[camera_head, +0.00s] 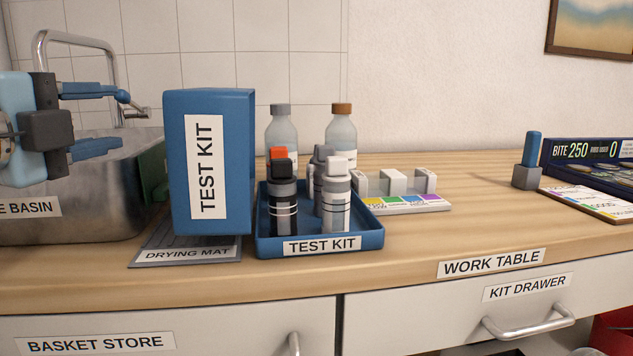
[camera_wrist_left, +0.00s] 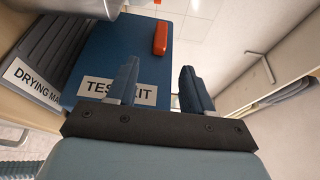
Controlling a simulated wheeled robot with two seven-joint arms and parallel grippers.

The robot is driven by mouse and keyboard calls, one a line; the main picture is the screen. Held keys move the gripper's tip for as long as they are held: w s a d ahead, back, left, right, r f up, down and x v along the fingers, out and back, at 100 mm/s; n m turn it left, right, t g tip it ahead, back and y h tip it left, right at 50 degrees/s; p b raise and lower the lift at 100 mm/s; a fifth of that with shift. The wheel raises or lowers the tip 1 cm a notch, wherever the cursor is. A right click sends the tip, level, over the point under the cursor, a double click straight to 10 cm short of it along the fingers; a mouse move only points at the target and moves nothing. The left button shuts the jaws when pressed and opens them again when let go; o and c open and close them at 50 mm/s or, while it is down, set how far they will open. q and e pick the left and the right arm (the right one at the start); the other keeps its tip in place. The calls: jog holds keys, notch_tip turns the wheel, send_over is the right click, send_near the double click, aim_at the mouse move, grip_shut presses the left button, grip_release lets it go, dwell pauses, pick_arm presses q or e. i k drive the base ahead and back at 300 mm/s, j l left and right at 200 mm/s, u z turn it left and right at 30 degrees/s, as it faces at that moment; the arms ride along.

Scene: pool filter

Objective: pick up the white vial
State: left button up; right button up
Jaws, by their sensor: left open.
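The white vial (camera_head: 336,194), with a white cap and a pale label, stands upright at the front right of the blue test kit tray (camera_head: 372,232). A black-capped dark vial (camera_head: 284,208) stands to its left, and a grey-capped one (camera_head: 321,160) is partly hidden behind. My left gripper (camera_head: 112,120) is open and empty, in front of the basin, well left of the vial and beyond the tall box. In the left wrist view its two blue fingers (camera_wrist_left: 160,82) are apart, with a blue TEST KIT surface between and behind them. The vial does not show there.
The tall blue TEST KIT box (camera_head: 240,160) stands between my left gripper and the tray, by the drying mat (camera_head: 190,252). Two bottles (camera_head: 282,128) stand behind the tray. A white block holder (camera_head: 405,204) is right of it. The table's right middle (camera_head: 460,215) is clear.

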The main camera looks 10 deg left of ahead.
aim_at(335, 200)
jog(key=k+l, duration=0.35)
jog(key=l, duration=0.15)
jog(key=k+l, duration=0.4)
jog(key=l, duration=0.1)
